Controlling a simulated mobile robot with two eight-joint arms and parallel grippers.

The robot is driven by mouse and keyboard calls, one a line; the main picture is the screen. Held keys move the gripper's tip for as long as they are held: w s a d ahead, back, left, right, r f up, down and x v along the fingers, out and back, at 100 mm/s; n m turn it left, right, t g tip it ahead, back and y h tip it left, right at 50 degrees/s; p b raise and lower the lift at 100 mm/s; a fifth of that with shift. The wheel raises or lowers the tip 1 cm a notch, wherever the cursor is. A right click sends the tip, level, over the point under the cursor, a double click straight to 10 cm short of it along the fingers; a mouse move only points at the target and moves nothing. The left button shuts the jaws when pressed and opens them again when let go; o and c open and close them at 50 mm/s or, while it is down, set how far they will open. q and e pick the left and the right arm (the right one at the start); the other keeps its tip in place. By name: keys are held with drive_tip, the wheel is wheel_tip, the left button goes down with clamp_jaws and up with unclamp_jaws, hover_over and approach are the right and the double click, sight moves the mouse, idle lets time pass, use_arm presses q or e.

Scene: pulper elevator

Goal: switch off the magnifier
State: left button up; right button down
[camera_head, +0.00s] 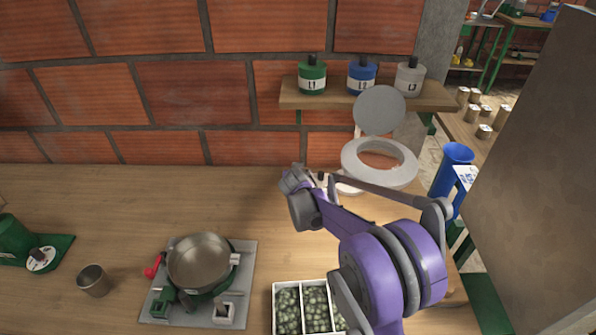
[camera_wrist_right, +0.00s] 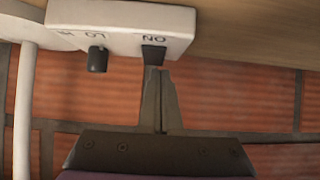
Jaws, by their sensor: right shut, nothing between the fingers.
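The magnifier (camera_head: 350,161) is white, with a ring head and a raised round grey lid. It stands at the back right of the wooden table, below the shelf. Its white base (camera_wrist_right: 120,20) appears upside down at the top of the right wrist view. The base carries a dark switch (camera_wrist_right: 153,54) beside the letters "ON" and a dark knob (camera_wrist_right: 97,58) beside "LO". My right gripper (camera_wrist_right: 157,72) is shut and empty, its fingertips right at the switch; contact cannot be told. In the head view my right gripper (camera_head: 322,180) partly hides the base. My left gripper is out of view.
A shelf (camera_head: 440,100) with green, blue and grey containers hangs behind the magnifier. A metal pan (camera_head: 200,260) on a stand, a cup (camera_head: 93,281) and a white divided box (camera_head: 308,284) are in front. The table's left middle is clear. A brown panel (camera_head: 530,170) stands right.

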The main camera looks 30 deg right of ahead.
drive_tip(key=shift+w+d+f+g+y, duration=0.15)
drive_tip(key=shift+w+f+g+y, duration=0.05)
drive_tip(key=shift+f+g+y, duration=0.25)
drive_tip(key=shift+r, duration=0.1)
drive_tip(key=shift+s, duration=0.15)
drive_tip(key=shift+s+a, duration=0.5)
drive_tip(key=shift+s, duration=0.15)
wheel_tip(320, 180, up, 5)
drive_tip(key=p, duration=0.3)
drive_tip(key=shift+s+a+r, duration=0.1)
drive_tip(key=shift+r, duration=0.05)
drive_tip(key=v, duration=0.8)
drive_tip(key=shift+r, duration=0.5)
